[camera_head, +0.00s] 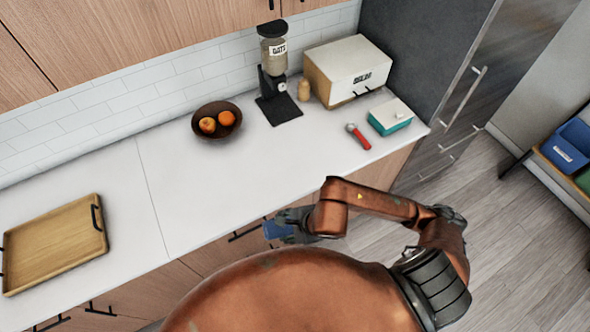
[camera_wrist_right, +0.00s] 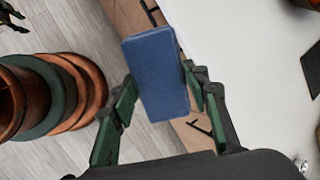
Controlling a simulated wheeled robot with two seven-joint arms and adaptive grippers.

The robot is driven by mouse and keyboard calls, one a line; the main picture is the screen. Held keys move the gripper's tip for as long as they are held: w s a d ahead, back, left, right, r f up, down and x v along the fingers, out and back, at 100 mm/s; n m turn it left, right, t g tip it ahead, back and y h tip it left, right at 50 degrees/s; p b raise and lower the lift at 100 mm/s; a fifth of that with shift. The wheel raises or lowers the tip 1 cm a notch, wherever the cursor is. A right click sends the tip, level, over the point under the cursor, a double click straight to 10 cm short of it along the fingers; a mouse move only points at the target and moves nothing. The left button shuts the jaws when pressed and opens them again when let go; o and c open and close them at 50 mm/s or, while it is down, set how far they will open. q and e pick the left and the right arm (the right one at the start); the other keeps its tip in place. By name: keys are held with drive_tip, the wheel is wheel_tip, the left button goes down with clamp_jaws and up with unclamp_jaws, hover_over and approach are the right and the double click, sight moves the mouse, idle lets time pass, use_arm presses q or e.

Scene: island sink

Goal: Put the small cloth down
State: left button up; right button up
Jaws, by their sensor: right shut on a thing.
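The small cloth (camera_wrist_right: 157,75) is a blue folded block between the fingers of my right gripper (camera_wrist_right: 160,105) in the right wrist view. The green-padded fingers are shut on it from both sides. In the head view the cloth (camera_head: 272,230) shows as a small blue patch at the tip of my right gripper (camera_head: 283,227), just off the front edge of the white counter (camera_head: 200,215). My left gripper is not in view.
A wooden tray (camera_head: 30,277) lies on the counter at the left. A fruit bowl (camera_head: 198,133), an oats dispenser (camera_head: 274,55), a bread box (camera_head: 335,82), a red-handled tool (camera_head: 361,140) and a teal box (camera_head: 385,124) stand further back. The counter's middle is clear.

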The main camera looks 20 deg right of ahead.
drive_tip(key=shift+s+a+m+h, duration=0.35)
drive_tip(key=shift+m+h, duration=0.05)
drive_tip(key=shift+m, duration=0.3)
drive_tip(key=shift+s+g, duration=0.1)
drive_tip(key=shift+g, duration=0.2)
